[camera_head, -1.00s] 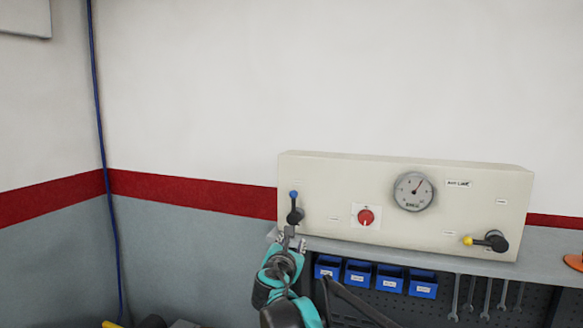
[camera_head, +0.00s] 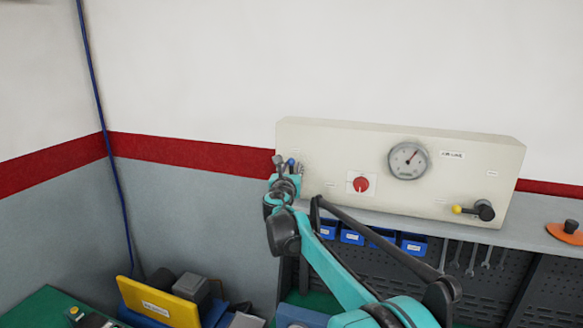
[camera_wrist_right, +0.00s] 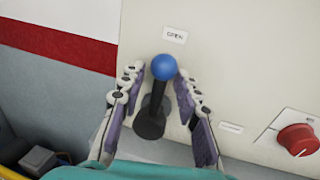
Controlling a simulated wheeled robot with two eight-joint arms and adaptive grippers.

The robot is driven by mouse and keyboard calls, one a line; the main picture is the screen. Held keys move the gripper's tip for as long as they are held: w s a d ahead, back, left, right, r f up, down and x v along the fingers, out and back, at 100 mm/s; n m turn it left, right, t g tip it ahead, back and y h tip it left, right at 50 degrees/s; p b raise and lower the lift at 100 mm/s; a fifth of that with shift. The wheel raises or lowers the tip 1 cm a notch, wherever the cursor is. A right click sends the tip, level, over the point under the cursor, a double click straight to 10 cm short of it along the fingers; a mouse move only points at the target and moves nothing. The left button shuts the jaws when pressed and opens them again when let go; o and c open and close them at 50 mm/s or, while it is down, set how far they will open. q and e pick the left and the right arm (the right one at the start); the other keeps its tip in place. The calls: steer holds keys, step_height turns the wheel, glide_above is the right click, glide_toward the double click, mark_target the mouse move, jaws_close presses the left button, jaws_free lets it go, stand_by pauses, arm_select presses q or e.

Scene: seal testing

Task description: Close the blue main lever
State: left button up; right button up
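The blue main lever (camera_wrist_right: 163,68) stands upright on the left part of the cream panel (camera_head: 325,140), under a label reading OPEN in the right wrist view. Its blue knob also shows in the head view (camera_head: 291,162), with its lower part hidden by my gripper. My right gripper (camera_wrist_right: 158,85) is open, with one finger on each side of the lever. A gap shows between the left finger and the black shaft; the right finger is close to the knob, and I cannot tell if it touches. My left gripper is not in view.
The panel also carries a gauge (camera_head: 408,160), a red knob (camera_head: 361,184) and a yellow-tipped lever (camera_head: 457,209). Below are blue bins (camera_head: 352,237) and hanging wrenches (camera_head: 470,258). An orange disc (camera_head: 566,233) lies on the shelf at right.

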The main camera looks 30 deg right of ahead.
steer(key=shift+a, duration=0.1)
jaws_close()
